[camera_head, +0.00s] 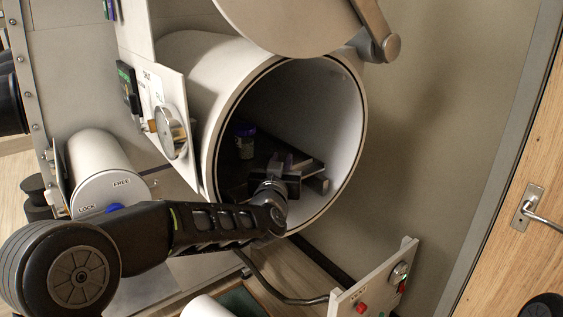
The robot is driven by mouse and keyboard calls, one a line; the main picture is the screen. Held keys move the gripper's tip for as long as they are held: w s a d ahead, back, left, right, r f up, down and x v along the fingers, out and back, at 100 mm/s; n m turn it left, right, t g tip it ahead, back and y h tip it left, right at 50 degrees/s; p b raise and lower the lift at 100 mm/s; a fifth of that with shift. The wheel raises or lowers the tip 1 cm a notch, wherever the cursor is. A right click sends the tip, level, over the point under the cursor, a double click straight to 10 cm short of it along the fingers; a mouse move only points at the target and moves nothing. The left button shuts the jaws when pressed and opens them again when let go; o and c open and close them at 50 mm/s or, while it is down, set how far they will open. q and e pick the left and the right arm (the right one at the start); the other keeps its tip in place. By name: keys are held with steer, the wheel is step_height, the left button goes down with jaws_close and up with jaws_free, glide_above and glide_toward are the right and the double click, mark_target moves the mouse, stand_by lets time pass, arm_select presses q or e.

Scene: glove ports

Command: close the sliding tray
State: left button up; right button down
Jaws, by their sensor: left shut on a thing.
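The round chamber (212,165) stands open, and the dark sliding tray (229,170) lies inside it. My left arm reaches in from the left through the chamber mouth. My left gripper (292,169) is inside the mouth, low and right of the middle, shut on what looks like the front part of the tray. The gripper and wrist hide the exact grip and much of the tray's front. My right gripper is not in view.
The round door (290,22) is swung up above the mouth on a hinge arm (372,22). A gauge panel (170,125) and a white cylinder marked LOCK and FREE (100,170) are at left. A button panel (375,285) stands at lower right. Wall space at right is clear.

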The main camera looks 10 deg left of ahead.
arm_select(q)
jaws_close()
stand_by(0.8)
steer(key=shift+s+d+f, duration=0.1)
steer(key=shift+s+d, duration=0.2)
steer(key=shift+d, duration=0.2)
steer(key=shift+s+d, duration=0.2)
steer(key=shift+s, duration=0.15)
steer(key=shift+o, duration=2.1)
jaws_free()
steer(key=shift+w+a, duration=0.1)
steer(key=shift+w, duration=0.05)
steer(key=shift+o, duration=1.2)
